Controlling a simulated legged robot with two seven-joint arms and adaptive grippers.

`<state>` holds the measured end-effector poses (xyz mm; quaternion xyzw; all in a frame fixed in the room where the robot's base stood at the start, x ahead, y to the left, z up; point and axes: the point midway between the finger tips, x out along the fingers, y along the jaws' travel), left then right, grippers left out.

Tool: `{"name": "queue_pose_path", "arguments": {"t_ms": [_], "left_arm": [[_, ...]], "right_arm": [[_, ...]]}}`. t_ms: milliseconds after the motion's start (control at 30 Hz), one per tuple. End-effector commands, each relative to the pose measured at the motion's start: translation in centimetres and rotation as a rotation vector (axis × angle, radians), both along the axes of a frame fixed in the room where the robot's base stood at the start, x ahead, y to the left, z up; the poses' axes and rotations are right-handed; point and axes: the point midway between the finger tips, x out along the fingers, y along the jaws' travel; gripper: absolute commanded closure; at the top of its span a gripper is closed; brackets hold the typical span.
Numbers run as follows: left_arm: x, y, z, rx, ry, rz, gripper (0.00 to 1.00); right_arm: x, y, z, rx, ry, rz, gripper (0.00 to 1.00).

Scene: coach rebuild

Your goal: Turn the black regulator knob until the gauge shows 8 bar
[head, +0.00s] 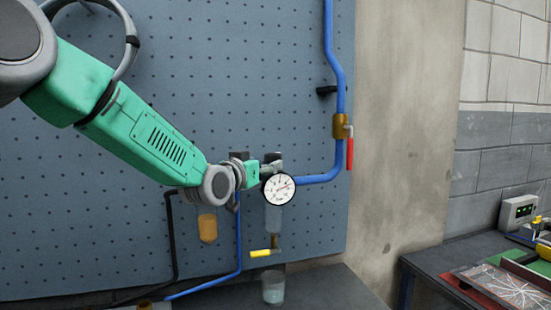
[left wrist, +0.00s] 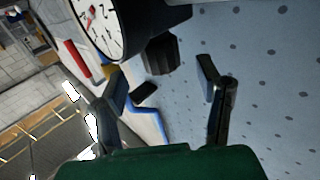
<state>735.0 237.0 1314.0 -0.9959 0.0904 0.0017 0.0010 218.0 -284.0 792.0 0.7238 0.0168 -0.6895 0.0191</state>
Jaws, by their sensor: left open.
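The round white gauge (head: 279,189) is mounted on the regulator at the pegboard. Its red needle points toward the right in the head view, but the numbers are too small to read. In the left wrist view the gauge (left wrist: 110,24) is tilted and cut off by the top edge. The black regulator knob (left wrist: 161,54) shows beside the gauge, just beyond and between the open fingertips. I see no clear contact with it. My left gripper (head: 262,171) is just above and left of the gauge; its open fingers also show in the wrist view (left wrist: 163,77). My right gripper is not in view.
A blue pipe (head: 341,70) runs down to the regulator, with a brass valve and red lever (head: 350,150). An amber bowl (head: 208,228) hangs left, and a yellow-handled drain valve (head: 261,253) sits below. A glass (head: 273,288) stands beneath. A cluttered bench (head: 440,262) is at right.

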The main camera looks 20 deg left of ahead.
Motion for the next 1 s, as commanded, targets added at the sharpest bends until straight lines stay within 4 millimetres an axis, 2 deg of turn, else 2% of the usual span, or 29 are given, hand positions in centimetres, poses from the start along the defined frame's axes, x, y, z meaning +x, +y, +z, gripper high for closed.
{"name": "queue_pose_path", "arguments": {"t_ms": [100,300,500,733,767,900,1000], "left_arm": [[2.3,-0.6,0.2,0.001,-0.001,-0.001,0.41],[4.9,-1.4,0.2,0.002,-0.002,-0.001,0.41],[5.8,-1.7,0.2,0.003,-0.002,-0.001,0.41],[5.9,-1.4,0.1,0.001,-0.001,-0.001,0.41],[5.8,-1.4,0.1,0.001,-0.001,-0.001,0.44],[5.8,-1.3,0.1,0.0,-0.001,-0.001,0.93],[5.8,-1.4,0.1,0.0,-0.001,-0.001,0.94]], "right_arm": [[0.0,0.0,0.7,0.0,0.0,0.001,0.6],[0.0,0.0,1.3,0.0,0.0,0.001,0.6],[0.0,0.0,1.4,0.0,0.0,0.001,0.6],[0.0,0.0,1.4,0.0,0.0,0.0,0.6],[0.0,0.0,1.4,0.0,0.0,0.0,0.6],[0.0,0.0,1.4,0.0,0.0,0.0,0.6],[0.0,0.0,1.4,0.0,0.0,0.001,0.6]]}}
